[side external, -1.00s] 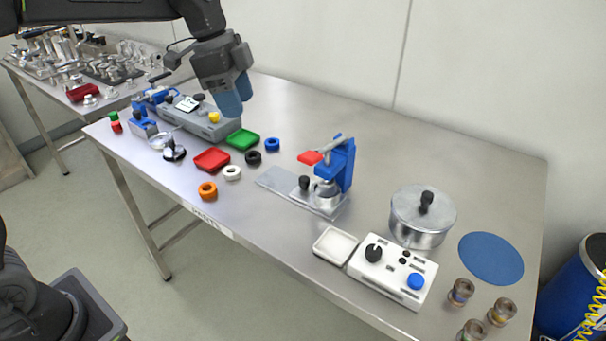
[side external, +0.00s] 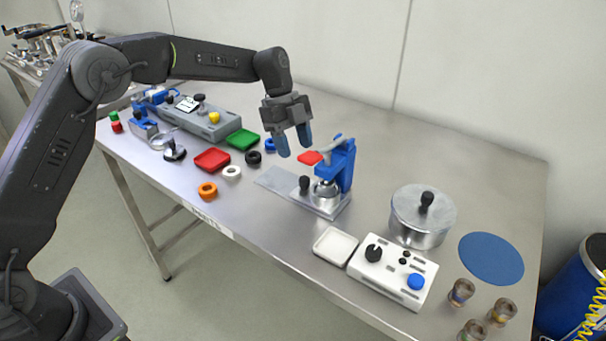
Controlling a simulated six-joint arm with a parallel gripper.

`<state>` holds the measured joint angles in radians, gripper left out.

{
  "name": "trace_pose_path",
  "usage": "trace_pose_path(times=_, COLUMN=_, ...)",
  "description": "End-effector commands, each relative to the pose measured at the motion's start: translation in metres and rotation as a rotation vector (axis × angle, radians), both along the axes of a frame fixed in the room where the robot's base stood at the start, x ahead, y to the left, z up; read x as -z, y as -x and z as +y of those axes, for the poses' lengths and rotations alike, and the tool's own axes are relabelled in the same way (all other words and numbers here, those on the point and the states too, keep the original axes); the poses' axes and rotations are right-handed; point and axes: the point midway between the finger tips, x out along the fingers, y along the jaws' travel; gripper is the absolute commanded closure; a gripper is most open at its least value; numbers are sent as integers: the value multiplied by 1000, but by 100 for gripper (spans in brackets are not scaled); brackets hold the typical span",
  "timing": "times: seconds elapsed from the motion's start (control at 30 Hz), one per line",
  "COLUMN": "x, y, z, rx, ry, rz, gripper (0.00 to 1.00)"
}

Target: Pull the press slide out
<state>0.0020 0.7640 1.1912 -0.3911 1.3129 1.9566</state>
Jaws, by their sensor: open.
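The press (side external: 342,165) is a blue frame with a red-ended lever (side external: 310,158), standing on the metal table. Its grey metal slide (side external: 275,180) lies flat at the base and reaches out to the left. A black knob (side external: 304,185) stands upright on the slide near the press, beside a round metal cup (side external: 326,190). My gripper (side external: 296,148) is open and empty, with blue fingertips pointing down. It hangs above and behind the slide, just left of the press and near the lever. It appears apart from the knob.
A lidded metal pot (side external: 423,220), a white control box (side external: 392,275) and a white tray (side external: 335,246) stand to the right. Red (side external: 211,160) and green (side external: 243,139) trays and several coloured rings lie to the left. The table in front of the slide is clear.

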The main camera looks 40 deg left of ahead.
Motion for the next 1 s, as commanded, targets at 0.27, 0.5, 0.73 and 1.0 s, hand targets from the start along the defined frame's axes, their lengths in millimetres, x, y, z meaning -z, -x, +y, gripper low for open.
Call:
trace_pose_path(times=0.27, x=50, y=6, z=-20, rx=-1, ry=0, rz=2, gripper=48)
trace_pose_path(times=0.5, x=69, y=7, z=-28, rx=-2, ry=-2, rz=-1, gripper=48)
trace_pose_path(times=0.73, x=72, y=8, z=-29, rx=-3, ry=-2, rz=-2, gripper=48)
trace_pose_path(times=1.0, x=71, y=8, z=-29, rx=-3, ry=-2, rz=-2, gripper=65)
